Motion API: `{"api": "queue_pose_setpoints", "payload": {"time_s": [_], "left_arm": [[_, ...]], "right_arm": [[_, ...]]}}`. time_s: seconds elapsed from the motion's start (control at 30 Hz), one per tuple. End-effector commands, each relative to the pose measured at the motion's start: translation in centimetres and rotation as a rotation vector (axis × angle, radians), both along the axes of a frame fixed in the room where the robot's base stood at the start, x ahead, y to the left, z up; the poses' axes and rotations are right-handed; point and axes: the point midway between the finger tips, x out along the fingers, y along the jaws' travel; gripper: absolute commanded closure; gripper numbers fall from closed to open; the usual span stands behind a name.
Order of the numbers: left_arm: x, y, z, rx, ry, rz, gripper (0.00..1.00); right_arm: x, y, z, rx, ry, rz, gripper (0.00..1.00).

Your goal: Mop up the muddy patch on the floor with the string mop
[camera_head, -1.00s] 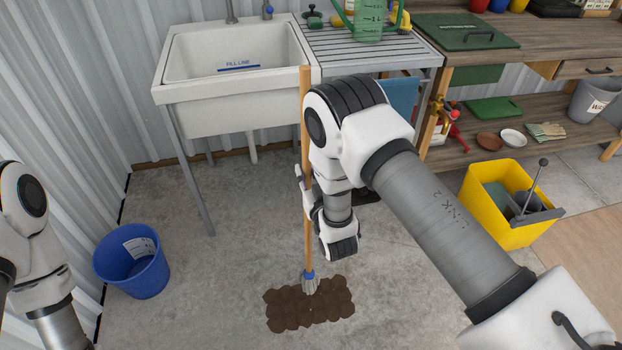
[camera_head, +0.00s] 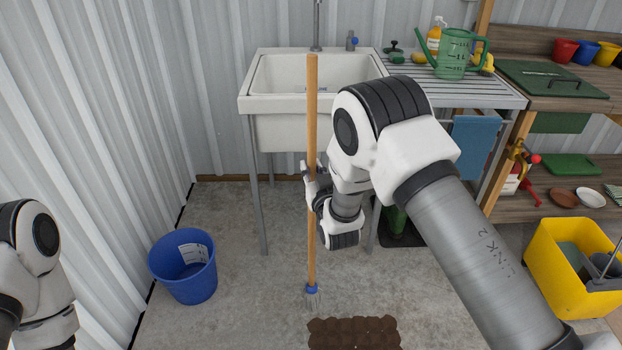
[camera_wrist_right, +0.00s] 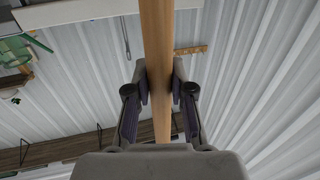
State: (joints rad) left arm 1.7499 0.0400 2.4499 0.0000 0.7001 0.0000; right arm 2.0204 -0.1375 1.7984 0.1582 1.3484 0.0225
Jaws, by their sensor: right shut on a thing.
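The string mop (camera_head: 312,200) stands near upright, its blue collar and grey strings (camera_head: 313,297) at floor level just behind the left end of the muddy patch. My right gripper (camera_head: 313,188) is shut on the mop's wooden handle; the right wrist view shows the handle (camera_wrist_right: 156,60) between both fingers (camera_wrist_right: 160,88). The muddy patch (camera_head: 354,334) is dark brown and lies on the concrete floor at the bottom edge of the head view, partly cut off. My left arm shows at the left edge; its gripper is out of view.
A blue bucket (camera_head: 183,266) stands on the floor at left. A white sink (camera_head: 280,105) is behind the mop. A yellow mop bucket (camera_head: 560,265) stands at right. A workbench (camera_head: 505,100) with a green watering can (camera_head: 455,55) nearby lines the back right. Floor between the buckets is mostly clear.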

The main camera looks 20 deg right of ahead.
Motion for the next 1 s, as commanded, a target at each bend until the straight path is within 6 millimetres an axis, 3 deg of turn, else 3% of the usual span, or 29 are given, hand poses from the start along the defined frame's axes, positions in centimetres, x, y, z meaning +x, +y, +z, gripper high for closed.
{"api": "queue_pose_setpoints", "payload": {"time_s": [0.17,1.0], "left_arm": [[0.0,0.0,-1.2,0.000,0.000,0.000,0.60],[0.0,0.0,-10.8,0.000,0.000,0.000,0.60]], "right_arm": [[0.1,0.0,-1.4,0.001,-0.004,0.000,1.00],[0.0,0.0,-14.9,0.001,-0.005,0.000,1.00]]}}
